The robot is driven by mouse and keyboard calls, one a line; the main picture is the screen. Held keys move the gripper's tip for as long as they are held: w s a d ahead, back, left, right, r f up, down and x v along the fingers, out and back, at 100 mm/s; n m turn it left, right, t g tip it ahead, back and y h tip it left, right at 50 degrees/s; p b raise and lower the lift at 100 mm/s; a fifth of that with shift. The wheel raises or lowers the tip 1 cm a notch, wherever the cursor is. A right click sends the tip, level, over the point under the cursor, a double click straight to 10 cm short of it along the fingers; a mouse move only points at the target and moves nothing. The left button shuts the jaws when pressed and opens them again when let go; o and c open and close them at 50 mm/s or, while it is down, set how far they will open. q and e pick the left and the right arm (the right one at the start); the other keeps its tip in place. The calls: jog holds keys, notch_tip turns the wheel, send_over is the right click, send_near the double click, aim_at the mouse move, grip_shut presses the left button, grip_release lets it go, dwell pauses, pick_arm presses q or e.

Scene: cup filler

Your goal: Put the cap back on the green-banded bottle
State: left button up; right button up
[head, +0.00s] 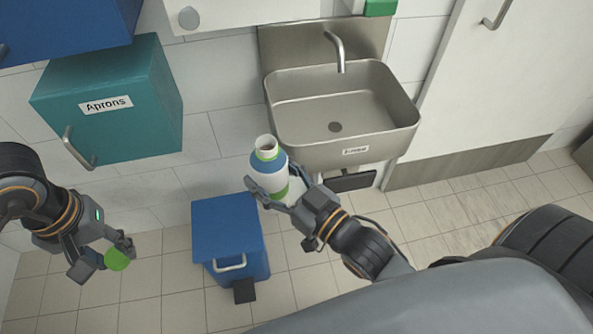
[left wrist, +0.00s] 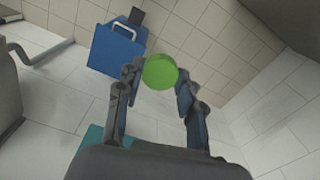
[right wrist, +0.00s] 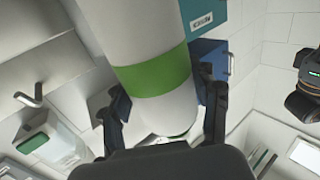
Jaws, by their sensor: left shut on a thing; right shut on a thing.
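The bottle (head: 268,172) is white with a blue shoulder, a green neck ring and a green band; its open mouth faces up in the head view. My right gripper (head: 272,197) is shut on its body. The right wrist view shows the bottle's green band (right wrist: 153,73) close up between the fingers. The green cap (head: 117,260) is a round disc. My left gripper (head: 104,256) is shut on it, well to the left of and apart from the bottle. The left wrist view shows the cap (left wrist: 160,71) between the fingertips.
A blue bin (head: 228,230) stands on the floor between my grippers. A steel sink (head: 343,110) is on the wall behind the bottle. A teal cabinet (head: 140,125) labelled Aprons hangs at the upper left. Open air lies between cap and bottle.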

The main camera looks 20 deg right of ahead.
jog(key=w+a+n+g+y, duration=0.2)
jog(key=a+n+y, duration=0.1)
jog(key=a, duration=0.3)
jog(key=shift+w+r+g+y, duration=0.25)
jog(key=shift+w+g+y, duration=0.15)
jog(key=shift+y, duration=0.4)
jog(key=shift+s, duration=0.1)
pick_arm(q)
jog(key=w+d+r+m, duration=0.1)
jog(key=w+d+r, duration=0.2)
jog(key=d+r, duration=0.6)
jog(key=w+d+r, duration=0.3)
jog(key=d+r, duration=0.7)
jog(key=d, duration=0.5)
jog(key=shift+m, duration=0.4)
jog(key=shift+f, duration=0.1)
jog(key=shift+f, duration=1.95)
